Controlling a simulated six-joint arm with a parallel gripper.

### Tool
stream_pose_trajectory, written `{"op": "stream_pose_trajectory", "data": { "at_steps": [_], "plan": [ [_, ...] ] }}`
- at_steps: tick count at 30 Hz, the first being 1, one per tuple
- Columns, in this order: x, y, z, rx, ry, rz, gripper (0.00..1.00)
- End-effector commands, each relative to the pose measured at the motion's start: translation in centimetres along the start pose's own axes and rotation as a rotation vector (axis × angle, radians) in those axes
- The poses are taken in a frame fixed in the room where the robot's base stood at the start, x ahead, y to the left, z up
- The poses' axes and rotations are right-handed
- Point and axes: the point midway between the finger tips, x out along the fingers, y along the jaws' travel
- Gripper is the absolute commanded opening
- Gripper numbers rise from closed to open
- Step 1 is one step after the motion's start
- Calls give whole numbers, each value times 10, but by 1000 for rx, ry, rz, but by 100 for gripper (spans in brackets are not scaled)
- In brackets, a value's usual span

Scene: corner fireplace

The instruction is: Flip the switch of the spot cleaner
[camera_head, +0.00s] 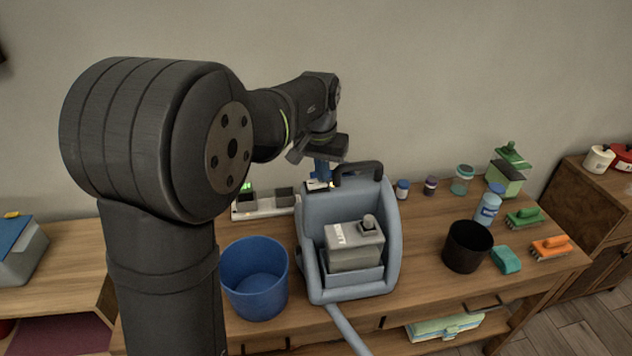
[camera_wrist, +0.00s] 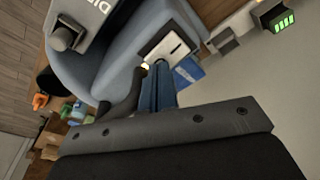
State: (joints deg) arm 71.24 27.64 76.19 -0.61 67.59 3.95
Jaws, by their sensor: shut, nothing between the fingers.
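The spot cleaner (camera_head: 312,225) is a grey-blue machine with a dark carry handle (camera_head: 358,168) and a grey tank (camera_head: 355,245) in front. It stands upright on the wooden table. A small pale panel (camera_wrist: 172,42) with a dark slot sits on its upper part, beside the handle; I cannot clearly make out the switch or its position. My gripper (camera_head: 321,180) is shut and empty, with blue fingers pointing down. In the wrist view its fingertips (camera_wrist: 160,66) are right at the panel's edge, partly covering it, close to a small glowing light. I cannot tell whether they touch.
A blue bucket (camera_head: 254,279) stands left of the cleaner, and a black bin (camera_head: 467,246) stands right. A power strip (camera_head: 265,209) with a green-lit plug lies behind on the left. Bottles, brushes and a sponge (camera_head: 506,260) fill the right side. A wall is behind.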

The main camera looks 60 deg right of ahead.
Motion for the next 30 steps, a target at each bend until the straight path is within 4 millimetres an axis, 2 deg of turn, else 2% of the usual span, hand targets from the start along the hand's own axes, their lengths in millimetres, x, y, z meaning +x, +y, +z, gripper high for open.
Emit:
{"op": "stream_pose_trajectory", "data": {
  "at_steps": [11,30],
  "plan": [
    [3,0,1,0,-1,0,0],
    [-46,0,-7,0,2,0,0]
  ]
}}
